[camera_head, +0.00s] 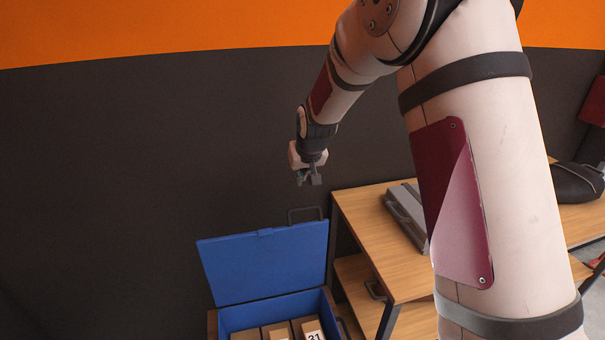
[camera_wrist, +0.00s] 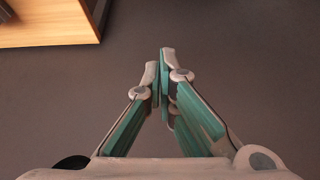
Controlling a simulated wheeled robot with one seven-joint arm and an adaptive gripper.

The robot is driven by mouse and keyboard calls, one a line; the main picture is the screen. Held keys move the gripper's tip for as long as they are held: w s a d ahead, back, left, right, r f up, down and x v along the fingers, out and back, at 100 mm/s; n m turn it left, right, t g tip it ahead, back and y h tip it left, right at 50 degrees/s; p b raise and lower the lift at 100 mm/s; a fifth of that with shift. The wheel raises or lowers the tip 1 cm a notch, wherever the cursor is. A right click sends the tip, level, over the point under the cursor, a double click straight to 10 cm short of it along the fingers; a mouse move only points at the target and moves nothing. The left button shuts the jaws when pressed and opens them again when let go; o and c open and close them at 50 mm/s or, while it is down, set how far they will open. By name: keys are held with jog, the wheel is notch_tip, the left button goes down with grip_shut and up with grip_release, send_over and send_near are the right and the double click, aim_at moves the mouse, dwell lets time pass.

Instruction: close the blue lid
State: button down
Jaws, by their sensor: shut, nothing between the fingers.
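The blue lid (camera_head: 264,265) stands open and upright at the back of its box, in the lower middle of the head view. A dark handle (camera_head: 304,214) sticks up at the lid's top edge. The blue box (camera_head: 238,320) is open below it and holds several brown cartons. My gripper (camera_head: 309,182) is above the lid's top right corner, apart from it and from the handle. In the wrist view my gripper (camera_wrist: 166,62) is shut and empty, over a plain dark surface. The lid is not in the wrist view.
A wooden workbench (camera_head: 362,205) stands right of the lid, with a grey case (camera_head: 406,215) on it. A dark wall (camera_head: 150,170) is behind the lid. A wooden edge (camera_wrist: 45,22) shows at the wrist view's upper left.

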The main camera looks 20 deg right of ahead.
notch_tip(320, 180, down, 6)
jog(key=p, duration=0.2)
jog(key=shift+s+f+p, duration=0.15)
jog(key=shift+s+p, duration=0.15)
jog(key=shift+s, duration=0.05)
dwell(0.4)
